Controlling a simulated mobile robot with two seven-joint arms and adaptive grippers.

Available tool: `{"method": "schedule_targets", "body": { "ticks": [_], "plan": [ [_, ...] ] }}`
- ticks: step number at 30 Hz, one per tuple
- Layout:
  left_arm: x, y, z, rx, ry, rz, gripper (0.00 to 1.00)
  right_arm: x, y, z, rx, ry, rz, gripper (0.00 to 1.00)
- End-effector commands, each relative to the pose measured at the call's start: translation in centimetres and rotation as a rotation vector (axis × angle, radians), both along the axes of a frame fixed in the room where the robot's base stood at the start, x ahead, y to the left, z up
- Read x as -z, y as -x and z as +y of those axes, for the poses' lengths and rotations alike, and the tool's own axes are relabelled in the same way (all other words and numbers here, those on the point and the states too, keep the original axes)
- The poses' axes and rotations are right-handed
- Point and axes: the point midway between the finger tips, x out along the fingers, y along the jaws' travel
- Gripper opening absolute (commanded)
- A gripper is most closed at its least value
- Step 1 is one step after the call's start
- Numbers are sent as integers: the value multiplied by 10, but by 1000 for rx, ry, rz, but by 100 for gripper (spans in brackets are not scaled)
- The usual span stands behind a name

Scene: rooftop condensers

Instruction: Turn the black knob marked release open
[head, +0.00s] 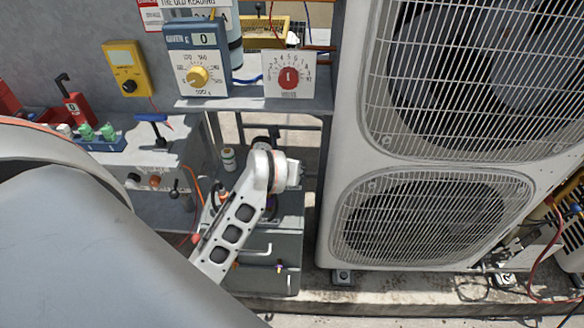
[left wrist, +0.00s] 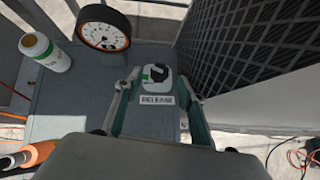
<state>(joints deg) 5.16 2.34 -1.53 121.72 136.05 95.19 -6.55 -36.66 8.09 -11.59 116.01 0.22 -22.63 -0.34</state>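In the left wrist view, the black knob (left wrist: 158,73) sits on a white housing with a small green mark. A plate reading RELEASE (left wrist: 157,100) lies just in front of it on the grey cabinet top. My left gripper (left wrist: 158,88) is open, with one finger on each side of the plate and the knob beyond. I see no finger clearly touching the knob. In the head view, my left forearm and wrist hide the gripper and the knob. My right gripper is in neither view.
A round gauge (left wrist: 103,29) and a white canister (left wrist: 45,53) stand left of the knob. A dark condenser grille (left wrist: 255,50) rises close on the right. In the head view, a shelf (head: 245,104) with meters overhangs behind, and a large condenser (head: 345,150) stands right.

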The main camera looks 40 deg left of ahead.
Motion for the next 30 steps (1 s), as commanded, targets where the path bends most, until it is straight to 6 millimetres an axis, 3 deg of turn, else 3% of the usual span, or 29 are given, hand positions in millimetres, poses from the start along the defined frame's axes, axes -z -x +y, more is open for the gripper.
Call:
{"method": "schedule_targets", "body": {
  "ticks": [6,12,18,23,30],
  "plan": [
    [22,-18,8,0,-1,2,39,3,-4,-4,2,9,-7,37],
    [27,-24,11,0,-2,0,39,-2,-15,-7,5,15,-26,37],
    [26,-24,11,0,-2,0,39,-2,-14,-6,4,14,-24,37],
    [26,-24,11,0,-2,0,1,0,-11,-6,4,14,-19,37],
    [27,-25,10,-18,0,0,1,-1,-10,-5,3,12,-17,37]
  ]
}}
